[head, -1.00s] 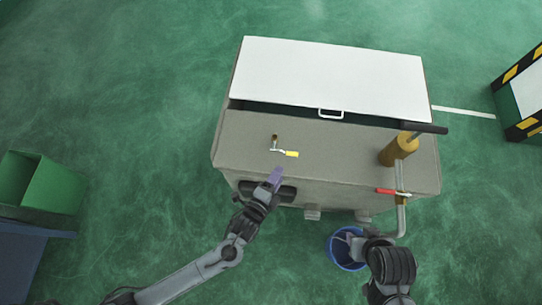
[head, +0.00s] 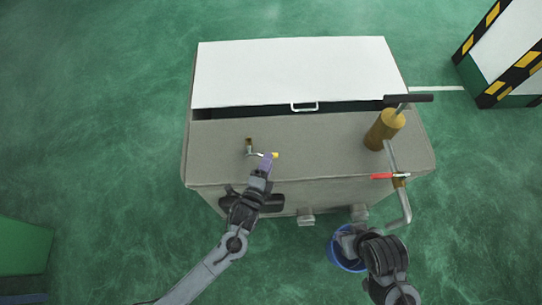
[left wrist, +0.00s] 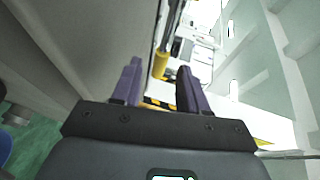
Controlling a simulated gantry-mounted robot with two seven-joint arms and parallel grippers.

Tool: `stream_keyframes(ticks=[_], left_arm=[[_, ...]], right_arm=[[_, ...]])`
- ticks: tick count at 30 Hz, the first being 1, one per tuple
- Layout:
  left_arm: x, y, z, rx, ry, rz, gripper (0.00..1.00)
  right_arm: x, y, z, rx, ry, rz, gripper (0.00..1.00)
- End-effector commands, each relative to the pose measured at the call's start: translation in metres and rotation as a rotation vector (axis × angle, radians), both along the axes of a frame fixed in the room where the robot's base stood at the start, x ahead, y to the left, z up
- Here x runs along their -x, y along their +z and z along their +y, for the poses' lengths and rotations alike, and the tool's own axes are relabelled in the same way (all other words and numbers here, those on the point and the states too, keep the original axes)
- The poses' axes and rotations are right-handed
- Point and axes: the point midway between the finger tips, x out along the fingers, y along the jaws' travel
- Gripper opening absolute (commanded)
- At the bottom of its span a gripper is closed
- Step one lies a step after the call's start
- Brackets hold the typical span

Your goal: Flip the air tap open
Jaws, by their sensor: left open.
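A small tap (head: 250,149) with a yellow-tipped lever (head: 275,155) stands on the front top of the grey machine in the head view. My left gripper (head: 265,162) is just in front of the lever, its purple fingers overlapping part of it. In the left wrist view the left gripper (left wrist: 158,82) has its fingers apart, with a yellow part (left wrist: 160,64) beyond the gap; I cannot tell whether that is the lever. Contact cannot be told. My right gripper (head: 346,238) is low over a blue bucket; its fingers are not clear.
The grey machine (head: 215,160) has a white lid (head: 295,75) with a handle. A brass cylinder (head: 384,130) with a black handle and a red-handled valve (head: 383,176) on a pipe stand at its right. The blue bucket (head: 345,262) is below. A green bin (head: 22,250) is at left.

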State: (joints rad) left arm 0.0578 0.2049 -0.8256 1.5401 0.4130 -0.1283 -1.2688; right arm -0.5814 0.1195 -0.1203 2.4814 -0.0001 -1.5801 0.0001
Motion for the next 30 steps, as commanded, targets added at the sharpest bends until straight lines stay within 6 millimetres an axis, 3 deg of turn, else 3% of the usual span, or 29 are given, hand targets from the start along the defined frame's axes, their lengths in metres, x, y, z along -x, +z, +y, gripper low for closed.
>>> stream_keyframes(ticks=[9, 21, 30], left_arm=[[-0.033, -0.007, -0.013, 0.0, 0.0, -0.001, 0.43], [-0.037, -0.007, -0.015, 0.001, 0.0, 0.0, 0.43], [-0.037, -0.007, -0.015, 0.0, 0.0, 0.0, 0.0]], right_arm=[[0.0, -0.014, -0.002, 0.007, 0.004, 0.0, 0.43], [0.0, -0.014, 0.0, 0.001, 0.001, 0.0, 0.43], [-0.001, -0.014, 0.001, -0.004, -0.003, 0.0, 0.43]])
